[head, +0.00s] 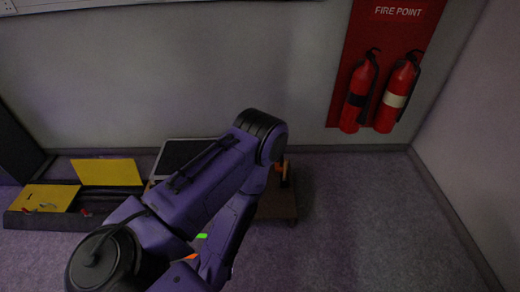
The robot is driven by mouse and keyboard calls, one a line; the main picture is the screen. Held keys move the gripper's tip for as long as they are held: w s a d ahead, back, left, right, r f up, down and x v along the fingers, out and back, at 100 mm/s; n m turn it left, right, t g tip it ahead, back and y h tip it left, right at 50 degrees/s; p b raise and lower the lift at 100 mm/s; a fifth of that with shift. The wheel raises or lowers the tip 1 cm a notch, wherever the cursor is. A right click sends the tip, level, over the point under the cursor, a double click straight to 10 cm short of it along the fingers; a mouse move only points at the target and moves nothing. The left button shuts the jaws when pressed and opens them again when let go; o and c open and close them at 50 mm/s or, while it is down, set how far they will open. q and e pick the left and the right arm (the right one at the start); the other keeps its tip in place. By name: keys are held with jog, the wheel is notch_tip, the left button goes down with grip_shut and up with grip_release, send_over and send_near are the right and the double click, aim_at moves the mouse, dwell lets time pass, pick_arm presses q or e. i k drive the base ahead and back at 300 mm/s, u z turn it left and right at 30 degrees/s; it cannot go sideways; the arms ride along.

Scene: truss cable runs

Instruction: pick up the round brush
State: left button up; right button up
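I cannot make out a round brush in the head view. One of my purple arms comes in from the lower left, bends near the centre and folds back down, covering part of the floor and the things behind it. I can make out no gripper fingers on it. My other arm does not show. Small green (202,236) and orange (192,256) patches show beside the lower arm link; I cannot tell what they belong to.
A dark tray (40,221) with yellow panels (107,172) lies by the wall at left. A grey-topped case (180,155) and a brown box (278,205) are partly behind my arm. Two red extinguishers (357,95) (396,97) hang at right. The right floor is clear.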

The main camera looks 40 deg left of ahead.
aim_at(286, 161)
jog(key=u, duration=1)
jog(key=i, duration=0.85)
jog(key=u, duration=0.8)
jog(key=i, duration=0.55)
